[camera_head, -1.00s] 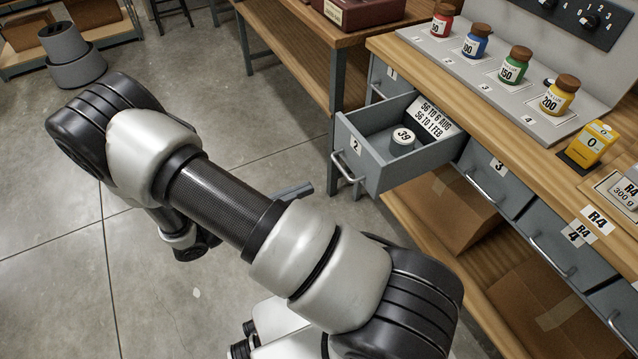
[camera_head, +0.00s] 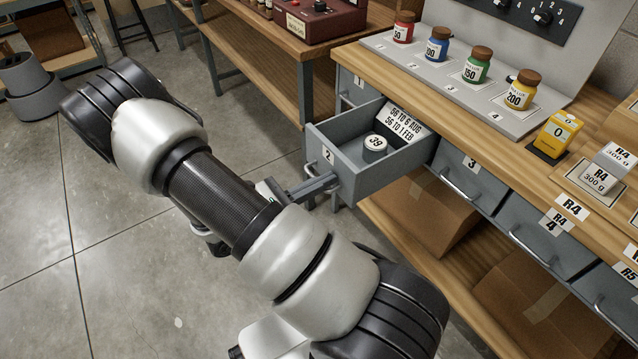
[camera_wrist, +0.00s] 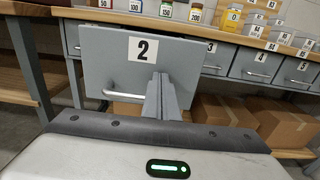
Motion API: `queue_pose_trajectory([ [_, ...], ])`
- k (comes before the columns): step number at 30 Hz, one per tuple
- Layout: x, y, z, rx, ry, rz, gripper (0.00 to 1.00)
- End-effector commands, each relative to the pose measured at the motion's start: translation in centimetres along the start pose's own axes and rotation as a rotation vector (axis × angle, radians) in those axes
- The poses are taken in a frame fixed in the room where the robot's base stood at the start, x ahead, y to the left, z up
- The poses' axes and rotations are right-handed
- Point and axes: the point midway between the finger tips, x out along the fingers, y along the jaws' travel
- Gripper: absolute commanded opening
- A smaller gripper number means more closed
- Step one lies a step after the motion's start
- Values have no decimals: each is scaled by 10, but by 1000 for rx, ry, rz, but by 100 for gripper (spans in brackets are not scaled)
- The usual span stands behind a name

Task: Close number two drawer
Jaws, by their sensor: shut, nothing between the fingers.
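The number two drawer (camera_head: 320,165) is grey and stands pulled out from the bench. A weight marked 39 (camera_head: 375,146) and a printed card (camera_head: 404,122) are inside it. Its front (camera_wrist: 112,70), with the 2 label and a bar handle, faces me in the wrist view. My gripper (camera_head: 330,183) is shut and empty, with its fingertips at the drawer front near the handle's right side. In the wrist view my gripper (camera_wrist: 160,85) covers the right part of the front. I cannot tell whether the tips touch it.
Closed drawers three (camera_head: 468,172) and four (camera_head: 550,228) are to the right. Jars, including a yellow one (camera_head: 520,92), and a yellow box (camera_head: 556,131) stand on the bench top. Cardboard boxes (camera_head: 425,210) sit on the lower shelf.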

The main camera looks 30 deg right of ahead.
Motion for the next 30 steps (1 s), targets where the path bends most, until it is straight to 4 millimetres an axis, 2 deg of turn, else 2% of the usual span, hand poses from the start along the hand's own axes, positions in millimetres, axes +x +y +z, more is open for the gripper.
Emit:
queue_pose_trajectory([
  [8, 3, 0, 0, 0, -1, -1, 0],
  [14, 25, -1, 1, -2, -3, -3, 0],
  [20, 71, -2, 2, -2, -3, -6, 0],
  [30, 165, -2, 2, -2, -4, -5, 0],
])
